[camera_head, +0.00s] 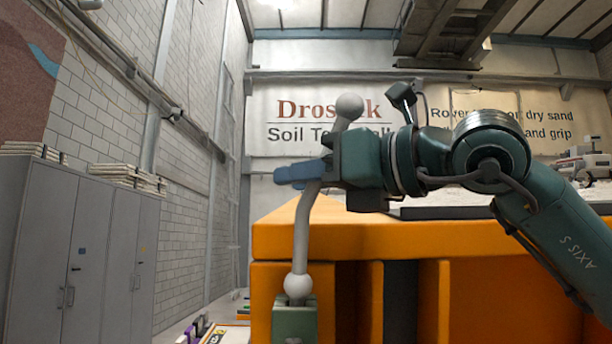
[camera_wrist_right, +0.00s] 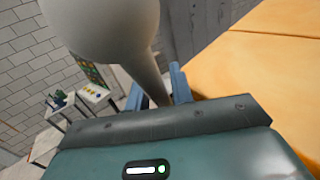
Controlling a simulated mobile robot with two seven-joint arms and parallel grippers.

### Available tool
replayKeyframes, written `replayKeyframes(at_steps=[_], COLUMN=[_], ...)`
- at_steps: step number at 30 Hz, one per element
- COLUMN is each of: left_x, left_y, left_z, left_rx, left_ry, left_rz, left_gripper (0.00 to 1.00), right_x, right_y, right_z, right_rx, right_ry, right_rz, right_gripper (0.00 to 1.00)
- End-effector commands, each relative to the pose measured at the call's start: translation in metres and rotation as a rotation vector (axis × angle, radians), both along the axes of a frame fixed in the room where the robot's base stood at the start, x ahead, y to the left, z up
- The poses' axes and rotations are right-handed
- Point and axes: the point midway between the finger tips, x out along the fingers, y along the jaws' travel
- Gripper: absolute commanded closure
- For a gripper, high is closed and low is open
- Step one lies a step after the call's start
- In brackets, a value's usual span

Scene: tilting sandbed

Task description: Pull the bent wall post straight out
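The bent post (camera_head: 303,225) is pale grey, with a ball at its top (camera_head: 349,106) and another low down. It leans and curves above a grey-green block (camera_head: 295,320) at the orange bed's near left corner. The post's lower end is hidden, so I cannot tell how deep it sits. My right gripper (camera_head: 300,172) reaches in from the right, its blue fingers across the post's middle. In the right wrist view the post (camera_wrist_right: 148,78) passes between the fingers (camera_wrist_right: 157,92), which look closed on it. My left gripper is not in view.
The orange sandbed (camera_head: 420,240) fills the right, with a small rover (camera_head: 585,165) at its far right. Grey cabinets (camera_head: 80,250) stand at left. A low table with colourful items (camera_head: 205,330) is behind the post. Space left of the post looks open.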

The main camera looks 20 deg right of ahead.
Motion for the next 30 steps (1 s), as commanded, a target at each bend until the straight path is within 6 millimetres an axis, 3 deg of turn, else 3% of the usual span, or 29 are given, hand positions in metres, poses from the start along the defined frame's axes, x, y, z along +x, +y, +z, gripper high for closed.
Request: replayKeyframes(at_steps=[8,17,30], left_x=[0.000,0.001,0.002], left_y=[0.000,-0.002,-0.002], left_z=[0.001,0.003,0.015], left_rx=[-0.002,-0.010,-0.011], left_ry=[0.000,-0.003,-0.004], left_rz=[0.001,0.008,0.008], left_gripper=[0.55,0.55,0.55], right_x=[0.000,-0.001,-0.004], right_y=[0.000,0.000,0.001], right_z=[0.000,0.003,0.024], right_rx=[0.000,0.001,0.001], right_ry=[0.000,-0.002,-0.002], right_rz=[0.000,0.000,0.001], right_gripper=[1.00,1.00,1.00])
